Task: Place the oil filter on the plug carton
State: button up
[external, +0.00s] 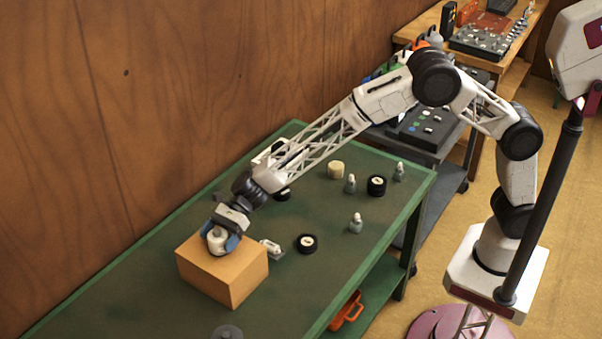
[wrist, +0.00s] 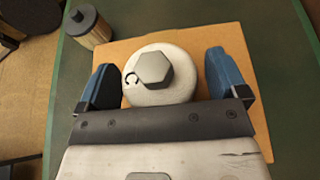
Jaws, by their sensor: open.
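The oil filter (external: 217,241), a white canister with a grey hex top, stands upright on top of the orange-brown plug carton (external: 222,278). In the wrist view the filter (wrist: 155,88) is seen from above, with the carton's top (wrist: 208,38) around it. My gripper (external: 222,235) is over the carton, its blue fingers on either side of the filter. In the wrist view my gripper (wrist: 160,68) is open, with a gap between the filter and each finger. The filter's lower part is partly hidden by the fingers in the external view.
The carton sits on a green bench (external: 160,270) beside a wooden wall. A small white-and-grey part (external: 270,247) and a black ring-shaped part (external: 307,243) are right of it. A grey round item (external: 227,332) is in front. More small parts stand farther back.

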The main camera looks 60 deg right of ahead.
jog(key=shift+r, duration=0.15)
jog(key=shift+d+r, duration=0.2)
jog(key=shift+d, duration=0.25)
jog(key=v, duration=1.1)
jog(key=shift+d, duration=0.15)
dwell(0.5)
jog(key=s+d+r+n+h, duration=0.25)
jog(key=s+d+r, duration=0.2)
jog(key=d, duration=0.55)
jog(key=s+d+r+n+h, duration=0.1)
jog(key=s+d+r+n, duration=0.4)
jog(key=d, duration=0.6)
jog(key=s+d+r+n+h, duration=0.25)
jog(key=s+d, duration=0.35)
jog(key=d, duration=0.4)
jog(key=s+d+n+t+h, duration=0.2)
jog(key=s+d+n+h, duration=0.5)
jog(key=s+d, duration=1.9)
jog(key=shift+s+d+f+n+t+h, duration=0.3)
jog(key=shift+d+f+n, duration=0.1)
jog(key=shift+d+f, duration=0.15)
